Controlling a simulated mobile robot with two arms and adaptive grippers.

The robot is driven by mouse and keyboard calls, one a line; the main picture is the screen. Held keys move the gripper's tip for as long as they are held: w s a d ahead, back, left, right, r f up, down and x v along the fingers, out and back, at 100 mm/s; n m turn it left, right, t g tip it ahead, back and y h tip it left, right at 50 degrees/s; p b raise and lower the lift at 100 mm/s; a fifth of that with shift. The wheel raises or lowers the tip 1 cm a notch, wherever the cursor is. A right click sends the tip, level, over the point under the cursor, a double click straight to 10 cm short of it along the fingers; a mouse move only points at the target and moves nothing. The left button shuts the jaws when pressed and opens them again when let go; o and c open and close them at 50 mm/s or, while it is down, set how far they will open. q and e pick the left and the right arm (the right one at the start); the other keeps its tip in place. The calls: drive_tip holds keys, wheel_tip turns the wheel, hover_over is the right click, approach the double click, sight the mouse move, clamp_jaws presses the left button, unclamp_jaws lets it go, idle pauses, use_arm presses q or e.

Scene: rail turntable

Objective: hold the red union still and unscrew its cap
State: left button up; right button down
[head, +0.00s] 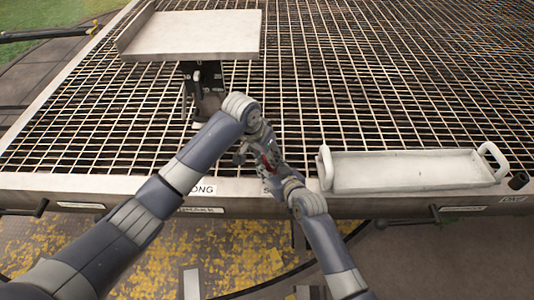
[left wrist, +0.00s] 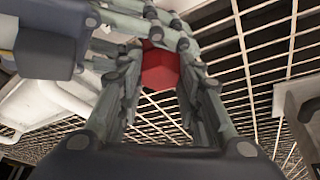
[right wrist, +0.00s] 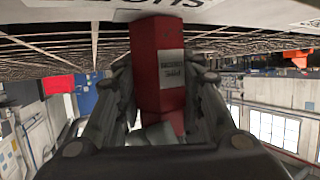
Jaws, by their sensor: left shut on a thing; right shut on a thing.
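The red union (head: 268,161) is small and mostly hidden between my two grippers, above the front edge of the grated table. My left gripper (left wrist: 160,58) is shut on it; the left wrist view shows a red faceted end (left wrist: 160,70) between the fingers. My right gripper (head: 273,172) is shut on the union from the front side. The right wrist view shows its long red body (right wrist: 158,50) with a pale printed label between the fingers.
The grated table (head: 330,90) has open mesh. A white tray with two handles (head: 412,184) sits at its front right. A pale raised platform (head: 195,35) stands on a dark post at the back left. The mesh between them is mostly clear.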

use_arm(q)
drive_tip(key=shift+a, duration=0.1)
drive_tip(key=n, duration=0.1)
drive_tip(key=n+y, duration=0.1)
drive_tip(key=n, duration=0.1)
drive_tip(key=shift+d, duration=0.25)
drive_tip(key=n+y, duration=0.1)
drive_tip(key=n, duration=0.2)
drive_tip(key=shift+s+t, duration=0.1)
drive_tip(key=shift+t, duration=0.3)
use_arm(e)
drive_tip(key=c, duration=2.4)
unclamp_jaws()
drive_tip(key=c, duration=2.4)
unclamp_jaws()
use_arm(q)
drive_tip(key=shift+f+y, duration=0.1)
drive_tip(key=shift+y, duration=0.2)
use_arm(e)
drive_tip(key=c, duration=2.4)
unclamp_jaws()
